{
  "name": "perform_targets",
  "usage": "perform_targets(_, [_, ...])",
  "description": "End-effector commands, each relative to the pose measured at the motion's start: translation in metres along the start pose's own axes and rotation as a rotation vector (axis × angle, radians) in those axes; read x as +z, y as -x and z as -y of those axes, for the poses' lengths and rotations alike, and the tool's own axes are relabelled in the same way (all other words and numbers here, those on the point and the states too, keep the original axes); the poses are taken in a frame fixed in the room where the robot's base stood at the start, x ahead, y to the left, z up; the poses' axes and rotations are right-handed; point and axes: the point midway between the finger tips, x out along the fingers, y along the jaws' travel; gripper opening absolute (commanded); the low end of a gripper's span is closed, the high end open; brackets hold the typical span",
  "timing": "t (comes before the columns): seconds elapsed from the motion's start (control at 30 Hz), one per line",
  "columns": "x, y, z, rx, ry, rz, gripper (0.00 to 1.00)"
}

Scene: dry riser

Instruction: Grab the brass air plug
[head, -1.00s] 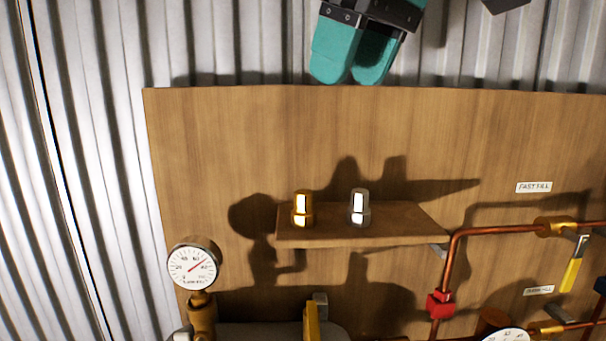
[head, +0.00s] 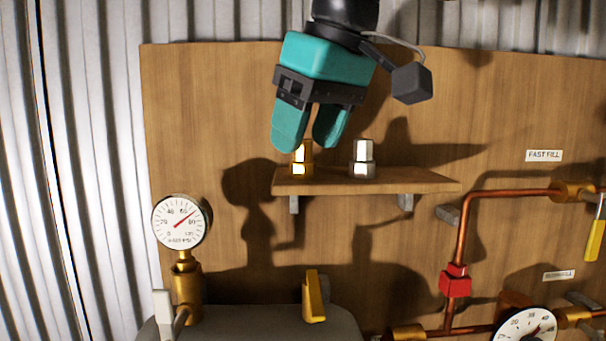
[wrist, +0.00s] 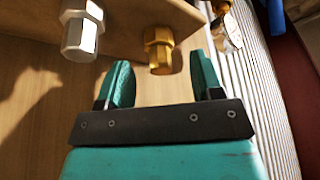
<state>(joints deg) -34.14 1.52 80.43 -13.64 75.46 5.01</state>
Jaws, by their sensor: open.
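The brass air plug (head: 301,160) stands upright on a small wooden shelf (head: 420,183), at its left end. A silver plug (head: 362,160) of like shape stands to its right, a short gap away. My gripper (head: 308,142), with teal fingers, is open and empty just above the brass plug, and its fingers hide part of the plug's top in the head view. In the wrist view the brass plug (wrist: 158,50) lies ahead of and between the two fingers (wrist: 165,85), and the silver plug (wrist: 82,30) is outside them on the left.
A pressure gauge (head: 180,222) stands at the left on a brass fitting. Copper pipes (head: 461,235) with a red fitting (head: 455,281) and a yellow-handled valve (head: 594,238) are at the right. The wooden backboard (head: 210,110) is close behind the shelf.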

Motion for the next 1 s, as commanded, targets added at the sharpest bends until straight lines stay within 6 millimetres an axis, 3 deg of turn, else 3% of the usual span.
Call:
perform_targets(0.2, [0.000, -0.023, 0.000, 0.000, 0.002, 0.001, 0.60])
perform_targets(0.43, [0.000, -0.025, 0.000, 0.001, 0.001, 0.000, 0.60])
perform_targets(0.67, [0.000, -0.025, 0.000, 0.001, 0.001, -0.001, 0.09])
perform_targets(1.0, [-0.003, -0.018, 0.000, 0.000, 0.000, -0.003, 0.09])
